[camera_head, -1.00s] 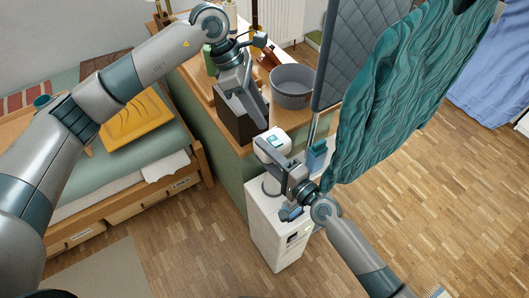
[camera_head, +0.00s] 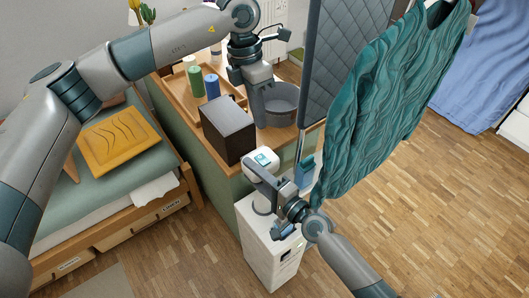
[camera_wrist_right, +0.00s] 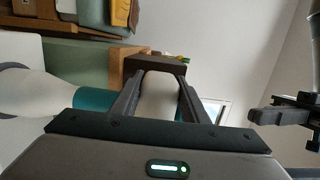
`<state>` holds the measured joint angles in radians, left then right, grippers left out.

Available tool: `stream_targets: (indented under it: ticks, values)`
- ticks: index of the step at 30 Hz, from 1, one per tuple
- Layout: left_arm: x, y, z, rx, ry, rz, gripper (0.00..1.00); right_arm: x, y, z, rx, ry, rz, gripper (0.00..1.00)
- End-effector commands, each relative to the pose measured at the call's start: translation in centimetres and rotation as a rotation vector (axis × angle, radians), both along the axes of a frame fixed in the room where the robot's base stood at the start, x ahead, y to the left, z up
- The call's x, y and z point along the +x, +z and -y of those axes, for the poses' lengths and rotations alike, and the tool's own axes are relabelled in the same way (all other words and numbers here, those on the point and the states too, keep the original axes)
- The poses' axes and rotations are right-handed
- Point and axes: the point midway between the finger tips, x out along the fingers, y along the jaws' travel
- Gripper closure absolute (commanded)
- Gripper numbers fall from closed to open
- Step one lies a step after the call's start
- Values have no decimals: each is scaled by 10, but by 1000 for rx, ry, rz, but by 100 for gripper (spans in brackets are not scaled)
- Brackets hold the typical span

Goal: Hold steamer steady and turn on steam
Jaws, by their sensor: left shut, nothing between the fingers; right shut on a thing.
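The steamer has a white base unit (camera_head: 268,250) on the floor and a white head (camera_head: 263,158) with a teal patch on top. My right gripper (camera_head: 258,172) is shut on the white steamer head. In the right wrist view the white part (camera_wrist_right: 158,98) sits between its two fingers. My left gripper (camera_head: 259,118) is shut and empty, higher up beside the dark box and in front of the grey pot, apart from the steamer. It also shows at the right of the wrist view (camera_wrist_right: 272,116).
A dark box (camera_head: 228,130), a grey pot (camera_head: 281,104) and a wooden tray (camera_head: 180,95) with candles stand on the cabinet. A teal garment (camera_head: 385,100) hangs to the right by a quilted grey board (camera_head: 342,60). The wooden floor at right is clear.

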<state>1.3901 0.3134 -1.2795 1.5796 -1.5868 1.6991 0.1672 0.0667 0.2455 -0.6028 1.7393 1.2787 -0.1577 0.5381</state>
Motion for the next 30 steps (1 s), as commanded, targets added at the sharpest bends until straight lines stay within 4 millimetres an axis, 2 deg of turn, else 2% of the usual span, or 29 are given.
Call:
stream_targets:
  ticks: [7, 19, 25, 30]
  values:
    - [2, 13, 3, 87, 125, 0, 100, 0, -1, 0, -1, 0, -2, 98]
    - [2, 13, 3, 93, 136, -1, 100, 0, -2, 0, -1, 0, -2, 98]
    - [1, 6, 4, 94, 135, -2, 100, 0, -2, 0, -1, 0, -3, 98]
    - [-1, -12, 5, 94, 134, -4, 100, 0, -2, 0, -1, 0, -3, 98]
